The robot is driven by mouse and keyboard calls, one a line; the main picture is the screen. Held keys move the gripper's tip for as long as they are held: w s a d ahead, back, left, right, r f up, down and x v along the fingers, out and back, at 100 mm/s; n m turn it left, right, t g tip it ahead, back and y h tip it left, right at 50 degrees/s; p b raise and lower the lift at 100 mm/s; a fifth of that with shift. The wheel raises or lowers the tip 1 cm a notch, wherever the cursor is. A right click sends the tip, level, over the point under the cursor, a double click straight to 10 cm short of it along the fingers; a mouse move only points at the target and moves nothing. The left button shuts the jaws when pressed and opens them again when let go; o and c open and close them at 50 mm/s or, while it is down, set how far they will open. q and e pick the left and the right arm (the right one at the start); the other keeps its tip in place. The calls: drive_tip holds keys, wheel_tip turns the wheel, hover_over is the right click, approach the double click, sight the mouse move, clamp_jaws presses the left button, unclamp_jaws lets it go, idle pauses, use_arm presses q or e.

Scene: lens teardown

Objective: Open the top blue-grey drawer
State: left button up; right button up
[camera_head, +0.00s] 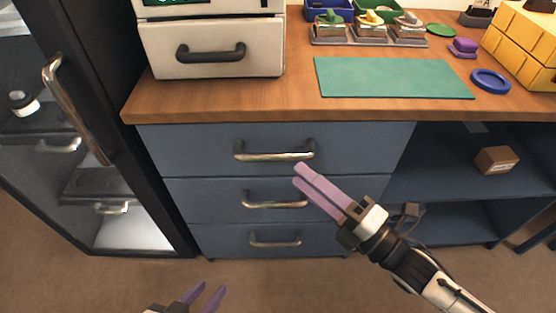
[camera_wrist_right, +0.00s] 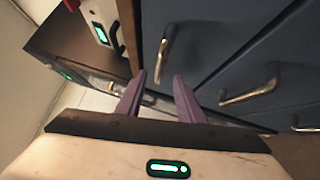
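The top blue-grey drawer (camera_head: 210,142) is closed, flush under the wooden worktop. Its metal bar handle (camera_head: 274,155) also shows in the right wrist view (camera_wrist_right: 163,55). My right gripper (camera_head: 297,174) has its purple fingers apart and empty, just in front of and slightly below the right end of that handle in the head view. In the right wrist view the handle appears just beyond and between the fingertips (camera_wrist_right: 160,76); contact cannot be told. My left gripper (camera_head: 207,289) is low at the bottom edge, with its fingers apart and empty.
Two more closed drawers with handles (camera_head: 274,203) (camera_head: 275,243) lie below. A white unit with a dark handle (camera_head: 211,53) and a green mat (camera_head: 392,78) are on the worktop (camera_head: 300,98). A dark glass-fronted cabinet (camera_head: 120,135) stands left; open shelves (camera_head: 450,186) are right.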

sight(278, 158)
drive_tip(key=x, duration=0.8)
drive_tip(key=shift+b, duration=0.3)
drive_tip(key=shift+c, duration=0.3)
clamp_jaws()
